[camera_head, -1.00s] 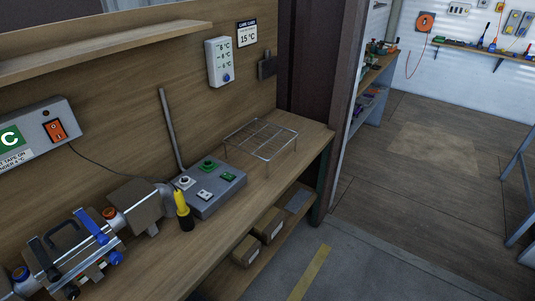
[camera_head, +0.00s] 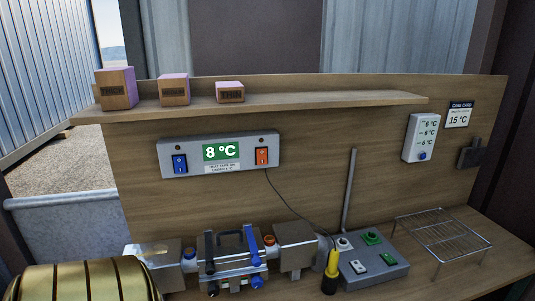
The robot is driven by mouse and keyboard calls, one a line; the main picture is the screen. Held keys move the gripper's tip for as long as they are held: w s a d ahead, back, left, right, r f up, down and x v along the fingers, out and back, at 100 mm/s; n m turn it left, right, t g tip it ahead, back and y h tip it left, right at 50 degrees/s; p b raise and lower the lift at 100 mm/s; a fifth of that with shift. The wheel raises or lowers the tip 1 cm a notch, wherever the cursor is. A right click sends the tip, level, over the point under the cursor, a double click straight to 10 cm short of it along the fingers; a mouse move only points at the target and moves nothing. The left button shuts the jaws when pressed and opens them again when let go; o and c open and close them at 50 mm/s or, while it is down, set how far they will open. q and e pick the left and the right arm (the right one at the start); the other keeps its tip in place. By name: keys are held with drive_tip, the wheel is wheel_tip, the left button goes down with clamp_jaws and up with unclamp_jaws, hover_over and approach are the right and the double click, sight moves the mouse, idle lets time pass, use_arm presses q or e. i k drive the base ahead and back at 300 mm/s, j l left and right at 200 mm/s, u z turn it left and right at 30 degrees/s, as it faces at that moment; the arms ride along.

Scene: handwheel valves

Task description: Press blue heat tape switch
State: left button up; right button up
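A grey control box (camera_head: 219,154) is fixed to the wooden back panel, left of centre. A blue rocker switch (camera_head: 180,163) is on its left end and an orange rocker switch (camera_head: 262,156) on its right end. Between them a green display (camera_head: 221,152) reads 8 °C, with a small white label below it about heat tape. Neither of my grippers shows in the head view, and nothing touches the box.
Below stands a valve assembly (camera_head: 232,258) with blue and black handles. A yellow-handled tool (camera_head: 331,270), a grey button box (camera_head: 372,263) and a wire rack (camera_head: 442,234) are to the right. A shelf (camera_head: 270,107) with boxes juts out above. A ribbed brass-coloured object (camera_head: 82,282) fills the lower left.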

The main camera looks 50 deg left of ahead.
sight(179, 166)
drive_tip(key=u, duration=2.05)
